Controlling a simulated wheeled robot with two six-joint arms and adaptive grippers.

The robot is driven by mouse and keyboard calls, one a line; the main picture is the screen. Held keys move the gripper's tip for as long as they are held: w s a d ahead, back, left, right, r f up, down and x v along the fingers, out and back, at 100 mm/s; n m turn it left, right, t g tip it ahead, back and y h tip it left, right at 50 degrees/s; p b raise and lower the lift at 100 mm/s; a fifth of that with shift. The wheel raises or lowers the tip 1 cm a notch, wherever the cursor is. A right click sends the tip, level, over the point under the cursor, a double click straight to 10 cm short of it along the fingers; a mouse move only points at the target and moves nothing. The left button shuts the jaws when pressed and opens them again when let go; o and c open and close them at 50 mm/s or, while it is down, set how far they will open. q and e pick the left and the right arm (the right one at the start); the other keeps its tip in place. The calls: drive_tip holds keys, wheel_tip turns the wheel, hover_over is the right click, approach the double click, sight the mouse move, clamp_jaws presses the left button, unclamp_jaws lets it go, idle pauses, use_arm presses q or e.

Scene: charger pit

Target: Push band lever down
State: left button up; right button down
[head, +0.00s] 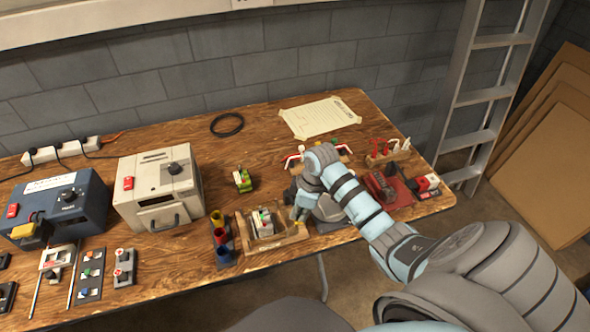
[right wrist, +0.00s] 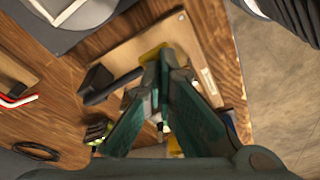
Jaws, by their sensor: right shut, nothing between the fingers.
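My right gripper (head: 299,213) points down at the right end of a wooden tray (head: 243,231) near the table's front edge. It is shut and empty; its closed fingertips also show in the right wrist view (right wrist: 165,62). In the right wrist view, a black lever-like bar with a block end (right wrist: 104,86) lies across the light wooden board (right wrist: 124,55), left of my fingers. I cannot tell for sure that this is the band lever. My fingers hide part of it, and contact is unclear. My left gripper is out of view.
Red, yellow and blue cups (head: 220,240) stand left of the tray. A grey charger box (head: 158,188) and a blue one (head: 62,208) are further left. A red-based device (head: 392,190) is right of my arm. The table behind the tray is mostly clear.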

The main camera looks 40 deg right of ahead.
drive_tip(key=shift+b+x, duration=0.35)
drive_tip(key=shift+x, duration=0.75)
drive_tip(key=shift+s+d, duration=0.15)
drive_tip(key=shift+s, duration=0.05)
drive_tip(key=p+v, duration=0.2)
drive_tip(key=p, duration=0.1)
drive_tip(key=w+p+v, duration=0.1)
drive_tip(key=p+v, duration=0.2)
drive_tip(key=a+p+v, duration=0.1)
drive_tip(key=p+v, duration=0.2)
drive_tip(key=shift+w+r+p, duration=0.1)
drive_tip(key=shift+r+p, duration=0.2)
drive_tip(key=shift+p, duration=0.1)
drive_tip(key=shift+f, duration=0.1)
